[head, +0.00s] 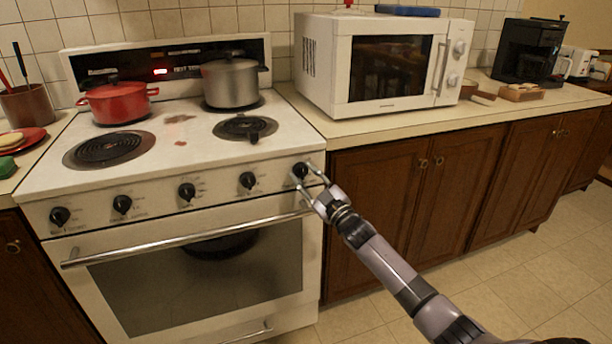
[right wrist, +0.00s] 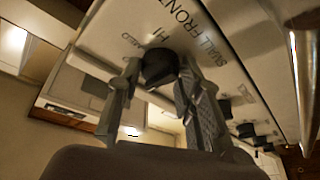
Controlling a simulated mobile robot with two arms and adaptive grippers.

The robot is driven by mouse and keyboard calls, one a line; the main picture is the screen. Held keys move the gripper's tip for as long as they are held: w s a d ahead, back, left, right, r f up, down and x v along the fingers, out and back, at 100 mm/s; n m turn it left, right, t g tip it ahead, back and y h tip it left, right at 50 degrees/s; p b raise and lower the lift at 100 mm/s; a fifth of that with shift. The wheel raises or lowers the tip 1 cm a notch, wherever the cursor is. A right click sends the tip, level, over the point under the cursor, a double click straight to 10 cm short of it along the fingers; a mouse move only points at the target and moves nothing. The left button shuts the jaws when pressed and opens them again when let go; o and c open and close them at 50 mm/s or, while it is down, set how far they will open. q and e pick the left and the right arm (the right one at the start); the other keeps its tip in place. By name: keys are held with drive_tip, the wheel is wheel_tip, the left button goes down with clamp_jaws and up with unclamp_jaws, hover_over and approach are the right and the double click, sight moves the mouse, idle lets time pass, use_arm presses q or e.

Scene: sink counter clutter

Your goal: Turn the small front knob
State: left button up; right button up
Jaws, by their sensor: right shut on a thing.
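The small front knob (head: 300,170) is the black knob at the far right of the stove's front panel. In the right wrist view the same knob (right wrist: 160,66) sits between the two fingers, under the printed words "SMALL FRONT" and "HI". My right gripper (head: 312,183) is at the panel with its fingers on either side of this knob, shut on it. The right wrist view also shows my right gripper (right wrist: 155,84) close up. My left gripper is not in view.
Several other black knobs (head: 186,192) line the panel. The oven handle (head: 185,240) runs just below. A red pot (head: 118,102) and a steel pot (head: 230,82) stand on the stove top (head: 180,150). A microwave (head: 385,65) stands on the counter to the right.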

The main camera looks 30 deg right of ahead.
idle(0.3)
drive_tip(key=o, duration=1.2)
drive_tip(key=shift+c, duration=0.2)
drive_tip(key=shift+s+f, duration=0.15)
drive_tip(key=shift+s, duration=0.15)
drive_tip(key=v, duration=1.1)
drive_tip(key=shift+s, duration=0.25)
